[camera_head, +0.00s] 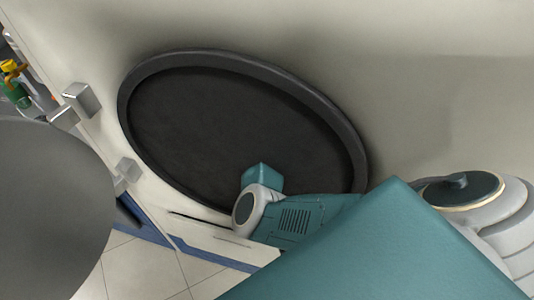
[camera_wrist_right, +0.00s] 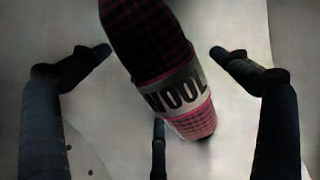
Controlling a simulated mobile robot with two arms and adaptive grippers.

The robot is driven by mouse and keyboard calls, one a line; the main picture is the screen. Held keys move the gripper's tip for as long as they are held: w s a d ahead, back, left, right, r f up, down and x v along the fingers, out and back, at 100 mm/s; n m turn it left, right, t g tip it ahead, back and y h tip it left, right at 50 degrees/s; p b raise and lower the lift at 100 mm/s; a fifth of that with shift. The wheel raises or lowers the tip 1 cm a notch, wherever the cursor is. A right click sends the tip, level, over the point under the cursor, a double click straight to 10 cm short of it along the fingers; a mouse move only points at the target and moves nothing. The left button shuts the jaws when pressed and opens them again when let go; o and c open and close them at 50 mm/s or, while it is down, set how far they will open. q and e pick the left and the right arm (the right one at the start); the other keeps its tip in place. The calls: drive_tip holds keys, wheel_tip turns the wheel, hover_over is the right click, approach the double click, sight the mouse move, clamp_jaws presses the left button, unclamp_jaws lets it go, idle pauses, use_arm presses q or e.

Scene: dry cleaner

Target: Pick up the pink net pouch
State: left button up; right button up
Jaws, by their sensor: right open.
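In the right wrist view a pink and black checked item (camera_wrist_right: 192,122) with a pale band lettered "WOOL" fits the pink net pouch. It slants from the top edge to the middle, and its upper end is cut off. My right gripper (camera_wrist_right: 160,52) is open, with one finger on each side of the item and a third finger below it. Gaps show between the two side fingers and the item. In the head view I cannot make out the pouch or either gripper; my teal arm (camera_head: 385,255) fills the lower right.
A large dark oval with a raised rim (camera_head: 240,62) lies on a pale surface in the head view. Metal blocks (camera_head: 84,97) stand along that surface's left edge. A green and yellow bottle (camera_head: 17,90) is at the far left. Pale floor tiles (camera_head: 140,268) show below.

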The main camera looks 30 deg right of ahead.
drive_tip(key=c, duration=1.2)
use_arm(q)
drive_tip(key=shift+s+a+f, duration=0.1)
drive_tip(key=shift+s+a, duration=0.15)
drive_tip(key=shift+s, duration=0.3)
drive_tip(key=shift+s+a, duration=0.25)
drive_tip(key=shift+s, duration=0.25)
use_arm(e)
drive_tip(key=c, duration=0.3)
